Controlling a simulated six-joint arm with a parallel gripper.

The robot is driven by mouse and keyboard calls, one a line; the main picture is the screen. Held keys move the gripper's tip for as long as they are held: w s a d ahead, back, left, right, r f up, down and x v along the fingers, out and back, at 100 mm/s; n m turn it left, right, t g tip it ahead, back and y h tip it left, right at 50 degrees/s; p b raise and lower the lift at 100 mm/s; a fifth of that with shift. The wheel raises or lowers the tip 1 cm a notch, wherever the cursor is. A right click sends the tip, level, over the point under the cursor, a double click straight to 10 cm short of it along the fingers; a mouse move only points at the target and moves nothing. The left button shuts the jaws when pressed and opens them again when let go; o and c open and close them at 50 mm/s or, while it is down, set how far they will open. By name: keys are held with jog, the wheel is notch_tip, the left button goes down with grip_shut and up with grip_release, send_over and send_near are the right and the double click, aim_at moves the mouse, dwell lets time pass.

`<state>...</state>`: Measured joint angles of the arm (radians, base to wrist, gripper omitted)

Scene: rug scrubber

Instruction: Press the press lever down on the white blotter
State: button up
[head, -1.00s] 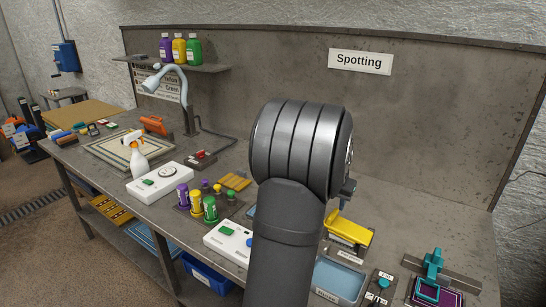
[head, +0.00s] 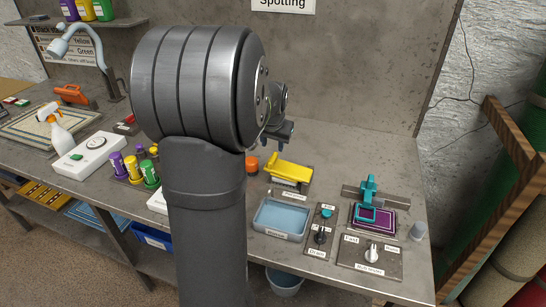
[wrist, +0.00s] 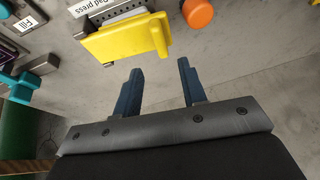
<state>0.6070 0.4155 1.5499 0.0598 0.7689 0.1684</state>
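The yellow press lever (head: 288,170) belongs to the pad press on the bench, right of my arm in the head view. In the wrist view the yellow lever (wrist: 125,38) lies just beyond my fingertips, at upper left, beside a label reading "Pad press". My gripper (wrist: 160,67) is open and empty, its two dark blue fingers apart and not visibly touching the lever. In the head view my gripper (head: 280,132) is above and behind the press, partly hidden by my wrist. The white blotter cannot be clearly made out; the lever covers most of the press bed.
A blue tray (head: 281,219) stands in front of the press. A teal clamp (head: 368,190) over a purple pad (head: 380,217) and a switch panel (head: 372,255) are to the right. Bare bench surrounds my fingers.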

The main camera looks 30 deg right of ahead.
aim_at(273, 158)
jog(key=x, duration=0.9)
jog(key=shift+c, duration=0.2)
grip_shut()
